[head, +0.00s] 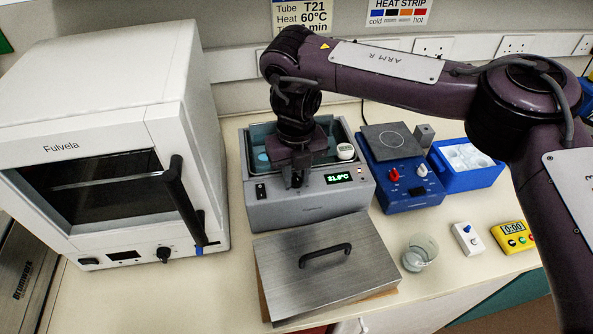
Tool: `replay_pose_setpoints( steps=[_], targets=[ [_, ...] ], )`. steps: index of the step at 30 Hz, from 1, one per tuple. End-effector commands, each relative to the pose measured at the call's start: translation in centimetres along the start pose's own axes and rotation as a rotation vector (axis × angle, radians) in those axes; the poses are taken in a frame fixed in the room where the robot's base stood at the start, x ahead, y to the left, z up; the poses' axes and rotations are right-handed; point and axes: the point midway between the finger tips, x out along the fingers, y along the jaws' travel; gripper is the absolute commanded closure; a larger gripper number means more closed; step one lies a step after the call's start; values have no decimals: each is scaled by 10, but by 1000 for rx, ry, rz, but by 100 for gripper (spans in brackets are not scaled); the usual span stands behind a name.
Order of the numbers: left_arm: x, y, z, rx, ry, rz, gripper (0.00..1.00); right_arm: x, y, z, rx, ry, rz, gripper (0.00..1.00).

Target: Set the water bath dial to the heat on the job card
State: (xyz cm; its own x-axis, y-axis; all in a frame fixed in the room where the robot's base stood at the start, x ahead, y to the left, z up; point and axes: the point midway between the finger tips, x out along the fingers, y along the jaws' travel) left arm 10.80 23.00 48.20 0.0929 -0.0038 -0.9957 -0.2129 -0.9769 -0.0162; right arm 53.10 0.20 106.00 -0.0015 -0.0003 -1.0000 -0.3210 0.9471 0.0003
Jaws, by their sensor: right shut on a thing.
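The grey water bath (312,211) stands at mid-bench. Its green display (339,178) reads about 21.5°C, and a black switch (261,191) sits at the left of its front panel. My right gripper (297,182) reaches down over the bath and is shut at the front panel on the bath's dial, which the fingers hide. The dial's setting cannot be read. The job card (300,16) on the wall shows Tube T21 and Heat 60°C; its minutes line is partly hidden by my right arm. My left gripper is out of view.
A white Fulvela oven (105,150) stands left. A steel lid (325,262) with a black handle lies in front of the bath. Right are a blue hotplate device (404,180), blue ice box (470,180), glass beaker (419,252), white switch box (467,239) and yellow timer (512,237).

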Motion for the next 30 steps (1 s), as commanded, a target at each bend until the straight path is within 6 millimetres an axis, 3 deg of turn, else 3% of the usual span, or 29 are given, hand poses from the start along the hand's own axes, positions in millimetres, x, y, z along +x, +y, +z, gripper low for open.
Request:
replay_pose_setpoints(
  steps=[30],
  targets=[
    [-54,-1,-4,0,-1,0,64,-6,-1,3,945,-8,5,98]
  ],
)
